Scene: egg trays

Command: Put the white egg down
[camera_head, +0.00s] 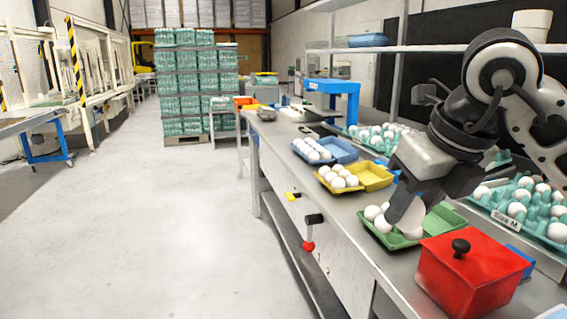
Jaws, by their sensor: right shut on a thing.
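My right gripper (408,212) reaches in from the right and points down over the open green egg carton (440,219). It is shut on a white egg (414,224), which is partly hidden by the finger and sits low at the carton. I cannot tell whether this egg touches the carton's bottom. The carton's right half is partly hidden by my arm. My left gripper is not in view.
A red box (465,285) with a black knob stands close in front of the green carton. Yellow (374,177) and blue (340,149) cartons with eggs stand farther back along the metal table. Teal trays of eggs (510,222) lie on the right, behind my arm.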

